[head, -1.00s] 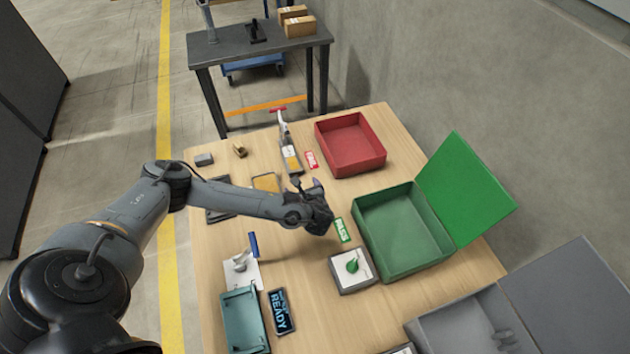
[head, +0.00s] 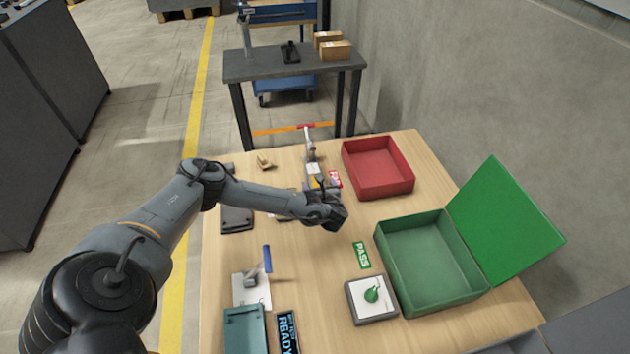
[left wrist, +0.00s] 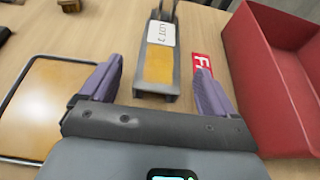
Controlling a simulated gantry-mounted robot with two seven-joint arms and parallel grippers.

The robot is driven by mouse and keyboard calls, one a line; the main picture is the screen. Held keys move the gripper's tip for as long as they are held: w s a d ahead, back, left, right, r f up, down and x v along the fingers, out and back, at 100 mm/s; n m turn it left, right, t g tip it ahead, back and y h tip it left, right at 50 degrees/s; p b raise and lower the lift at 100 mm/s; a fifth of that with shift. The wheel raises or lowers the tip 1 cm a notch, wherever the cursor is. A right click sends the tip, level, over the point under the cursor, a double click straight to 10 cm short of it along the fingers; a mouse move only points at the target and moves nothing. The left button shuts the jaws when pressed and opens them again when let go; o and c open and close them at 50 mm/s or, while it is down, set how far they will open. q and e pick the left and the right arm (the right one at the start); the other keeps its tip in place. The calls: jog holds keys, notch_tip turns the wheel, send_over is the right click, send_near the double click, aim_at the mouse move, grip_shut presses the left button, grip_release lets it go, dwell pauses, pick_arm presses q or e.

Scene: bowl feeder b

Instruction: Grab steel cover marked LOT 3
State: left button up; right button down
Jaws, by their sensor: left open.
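A grey metal piece with a white label stands on the table; the label appears to read LOT with a character I cannot make out clearly. In the left wrist view this labelled cover (left wrist: 161,37) lies ahead, with an amber-looking flat face at its near end. In the head view the cover (head: 315,172) is beyond my left gripper and partly hidden by it. My left gripper (left wrist: 158,76) is open and empty, its purple fingers apart on either side of the cover's near end. In the head view the gripper (head: 333,213) is above the table's middle. My right gripper is not in view.
A red bin (head: 378,168) is right of the cover, with a red FAIL label (left wrist: 203,66) between. A green lidded bin (head: 432,262), PASS label (head: 361,255) and green-button box (head: 371,298) are nearer. A dark-rimmed plate (left wrist: 42,108) lies left of the gripper.

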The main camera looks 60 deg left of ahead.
aim_at(311, 169)
pick_arm(q)
jog(key=b+x, duration=0.1)
jog(key=x, duration=0.3)
jog(key=shift+b, duration=0.35)
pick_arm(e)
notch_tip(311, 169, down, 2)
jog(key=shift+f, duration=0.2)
pick_arm(q)
jog(key=shift+c, duration=0.9)
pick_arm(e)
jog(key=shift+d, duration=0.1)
pick_arm(q)
jog(key=c, duration=1)
jog(key=shift+c, duration=0.6)
jog(key=shift+r, duration=0.1)
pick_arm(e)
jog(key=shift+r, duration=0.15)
